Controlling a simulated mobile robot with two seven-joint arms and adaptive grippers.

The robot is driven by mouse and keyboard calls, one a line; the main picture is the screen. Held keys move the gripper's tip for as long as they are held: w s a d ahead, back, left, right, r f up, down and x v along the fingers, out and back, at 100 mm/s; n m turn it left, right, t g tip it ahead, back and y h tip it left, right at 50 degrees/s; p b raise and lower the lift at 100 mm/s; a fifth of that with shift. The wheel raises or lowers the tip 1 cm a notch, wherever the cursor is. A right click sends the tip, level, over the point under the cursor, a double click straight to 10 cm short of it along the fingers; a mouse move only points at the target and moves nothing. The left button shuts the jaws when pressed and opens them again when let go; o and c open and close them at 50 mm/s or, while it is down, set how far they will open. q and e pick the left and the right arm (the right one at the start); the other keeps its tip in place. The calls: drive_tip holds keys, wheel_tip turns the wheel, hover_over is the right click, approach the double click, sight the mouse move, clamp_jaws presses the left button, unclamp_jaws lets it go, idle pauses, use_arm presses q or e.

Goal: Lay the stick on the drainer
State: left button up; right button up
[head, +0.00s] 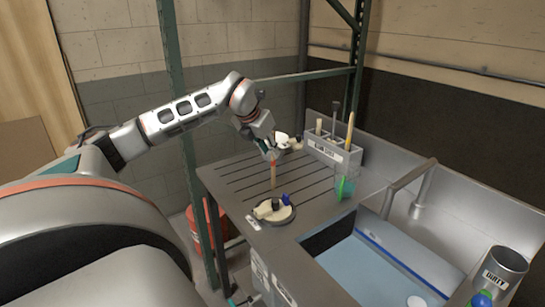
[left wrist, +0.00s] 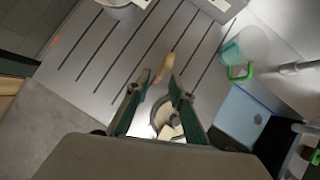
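The stick (head: 273,177), reddish brown, appears upright below my left gripper (head: 272,155) in the head view. In the left wrist view the short tan stick (left wrist: 164,67) shows just past and between the fingertips of my left gripper (left wrist: 159,77). The fingers are apart, with a visible gap around the stick. I cannot tell whether the stick touches the surface. The drainer (head: 232,181) is the grey grooved board under the gripper; its grooves also show in the left wrist view (left wrist: 105,60). My right gripper is not in view.
A round dish (head: 291,217) with several small items sits on the drainer's near side. A labelled holder (head: 338,157) stands behind, beside a green cup (head: 344,188). The sink (head: 338,262) is to the right, with a metal can (head: 503,270). The drainer's left part is clear.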

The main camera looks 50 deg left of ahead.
use_arm(q)
drive_tip(key=v, duration=0.7)
drive_tip(key=shift+s+r, duration=0.15)
drive_tip(key=shift+r, duration=0.1)
idle(0.3)
